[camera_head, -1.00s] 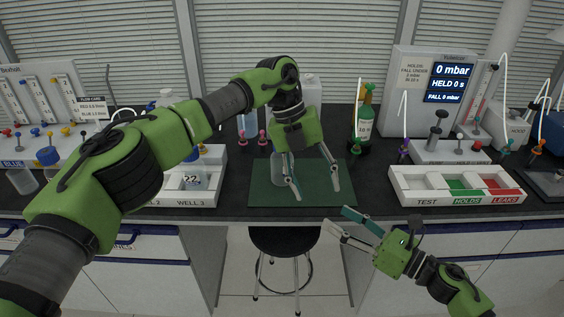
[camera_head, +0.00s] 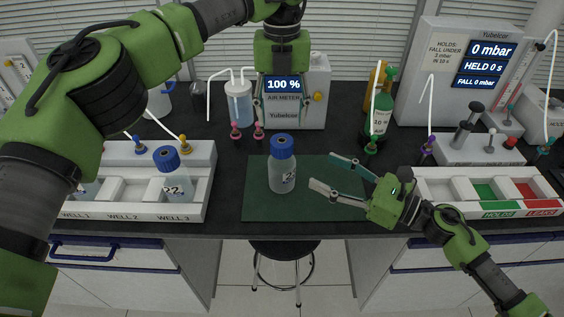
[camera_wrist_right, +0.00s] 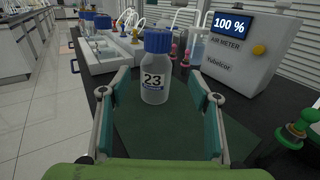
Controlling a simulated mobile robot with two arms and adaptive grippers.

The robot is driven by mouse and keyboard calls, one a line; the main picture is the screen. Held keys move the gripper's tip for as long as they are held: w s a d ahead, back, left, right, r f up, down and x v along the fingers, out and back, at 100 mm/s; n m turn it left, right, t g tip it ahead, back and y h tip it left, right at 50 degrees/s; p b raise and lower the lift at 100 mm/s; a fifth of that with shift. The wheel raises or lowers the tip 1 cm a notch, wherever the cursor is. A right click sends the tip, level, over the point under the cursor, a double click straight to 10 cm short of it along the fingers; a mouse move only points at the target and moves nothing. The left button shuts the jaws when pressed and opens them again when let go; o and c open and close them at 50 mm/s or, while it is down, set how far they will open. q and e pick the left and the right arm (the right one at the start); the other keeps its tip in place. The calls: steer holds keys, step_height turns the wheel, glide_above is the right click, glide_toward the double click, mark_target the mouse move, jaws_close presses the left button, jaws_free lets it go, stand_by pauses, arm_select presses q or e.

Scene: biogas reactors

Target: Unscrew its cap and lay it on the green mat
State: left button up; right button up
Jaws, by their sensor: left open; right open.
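A clear bottle (camera_head: 282,176) with a blue cap (camera_head: 282,147) stands upright on the green mat (camera_head: 262,207). In the right wrist view the bottle (camera_wrist_right: 154,87), labelled 23, with its blue cap (camera_wrist_right: 158,40) on, stands ahead between the open fingers, touching neither. My right gripper (camera_head: 323,172) is open and empty, low to the right of the bottle, fingers pointing at it. It also shows in the right wrist view (camera_wrist_right: 160,96). My left gripper (camera_head: 282,113) is open and empty, above and behind the bottle in the picture, fingers pointing down in front of the air meter.
The air meter (camera_head: 312,85) stands behind the mat. A rack (camera_head: 130,210) at left holds a blue-capped bottle (camera_head: 172,180) marked 22. A green cylinder (camera_head: 380,115) and a tray (camera_head: 430,190) are at right. The mat's front left is bare.

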mark_target(290, 156)
arm_select(q)
steer(key=shift+s+r, duration=0.25)
steer(key=shift+s, duration=0.3)
steer(key=shift+w+f, duration=0.15)
steer(key=shift+w, duration=0.15)
arm_select(e)
steer(key=x, duration=1)
steer(key=shift+a+r, duration=0.15)
steer(key=shift+a, duration=0.2)
arm_select(q)
steer(key=shift+s, duration=0.15)
arm_select(e)
steer(key=shift+w+a+r, duration=0.1)
steer(key=shift+w+a, duration=0.2)
steer(key=shift+a, duration=0.35)
steer(key=shift+w+a, duration=0.2)
steer(key=shift+w, duration=0.05)
